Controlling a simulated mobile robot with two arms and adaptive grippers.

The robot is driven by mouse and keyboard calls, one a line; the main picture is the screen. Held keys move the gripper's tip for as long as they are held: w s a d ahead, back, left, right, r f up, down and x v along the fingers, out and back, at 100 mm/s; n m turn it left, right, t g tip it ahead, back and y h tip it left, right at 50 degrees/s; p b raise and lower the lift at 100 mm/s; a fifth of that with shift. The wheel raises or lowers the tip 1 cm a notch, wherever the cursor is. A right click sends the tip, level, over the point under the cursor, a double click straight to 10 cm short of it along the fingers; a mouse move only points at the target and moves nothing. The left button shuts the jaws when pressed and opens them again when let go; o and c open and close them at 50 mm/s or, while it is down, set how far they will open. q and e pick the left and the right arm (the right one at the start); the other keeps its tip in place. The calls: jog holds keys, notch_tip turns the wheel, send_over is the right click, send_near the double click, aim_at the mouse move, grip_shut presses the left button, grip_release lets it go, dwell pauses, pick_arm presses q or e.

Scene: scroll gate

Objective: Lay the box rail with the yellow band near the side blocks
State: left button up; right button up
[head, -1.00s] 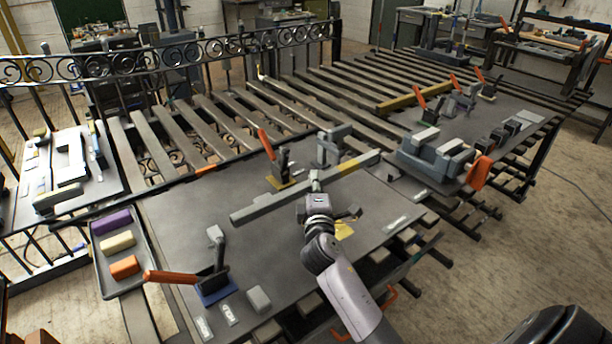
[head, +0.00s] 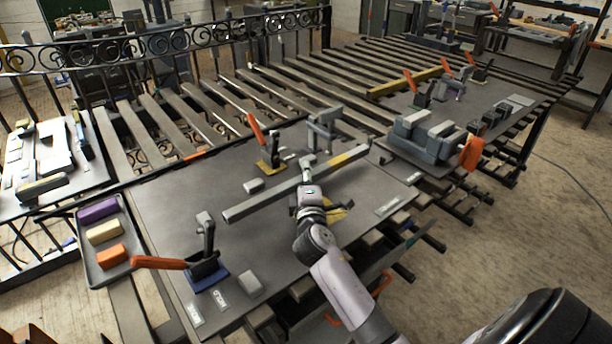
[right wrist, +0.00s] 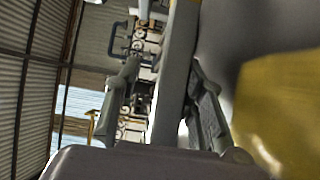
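The grey box rail (head: 270,197) lies slantwise across the near dark board (head: 165,220), with its yellow band (head: 346,158) towards the right end. My right gripper (head: 308,164) is shut on the rail near its middle, left of the band. In the right wrist view the rail (right wrist: 176,75) runs between the two fingers. I cannot tell whether the rail touches the board. Small grey blocks stand on the board, one (head: 254,186) just behind the rail and one (head: 250,283) near the front; I cannot tell which are the side blocks. My left gripper is out of view.
A yellow-based clamp (head: 270,165) and a grey clamp frame (head: 322,132) stand behind the rail. A blue-based clamp (head: 207,276) with an orange handle stands front left. A tray (head: 120,271) holds purple, tan and orange blocks. A grey vise (head: 428,140) stands at right.

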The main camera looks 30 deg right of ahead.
jog(key=shift+o, duration=0.8)
jog(key=shift+r, duration=0.15)
jog(key=shift+s+a, duration=0.2)
jog(key=shift+s, duration=0.1)
jog(key=v, duration=1.1)
jog(key=shift+s, duration=0.1)
